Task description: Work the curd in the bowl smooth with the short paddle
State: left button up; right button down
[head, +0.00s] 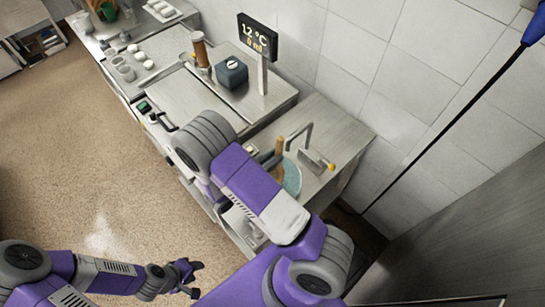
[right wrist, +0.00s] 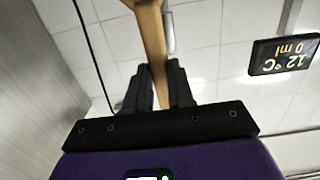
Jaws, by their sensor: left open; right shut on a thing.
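A teal round bowl (head: 293,180) shows beside the tap, partly covered by my right arm; I cannot make out the curd in it. The wooden paddle (head: 279,146) stands up at the bowl's left edge in the head view. In the right wrist view, my right gripper (right wrist: 158,84) is shut on the paddle's wooden shaft (right wrist: 152,40), which runs up out of the picture. Whether the paddle touches the curd is hidden. My left gripper (head: 190,277) is open and empty, low over the floor, well away from the counter.
A tap (head: 303,140) stands close to the bowl. A display on a post (head: 258,38) reads 12 °C and 0 ml, with a dark box (head: 231,72) below it. Small pale pots (head: 125,70) stand at the counter's far left. A tiled wall borders the counter.

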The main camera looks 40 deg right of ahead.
jog(key=shift+r, duration=0.55)
jog(key=shift+a+f+b, duration=0.1)
jog(key=shift+f+b, duration=0.5)
jog(key=shift+f, duration=0.45)
dwell(0.3)
jog(key=shift+w, duration=0.1)
jog(key=shift+w+f, duration=0.2)
jog(key=shift+w, duration=0.65)
jog(key=shift+s, duration=0.1)
jog(key=shift+s+r, duration=0.15)
jog(key=shift+s, duration=0.35)
jog(key=shift+w, duration=0.2)
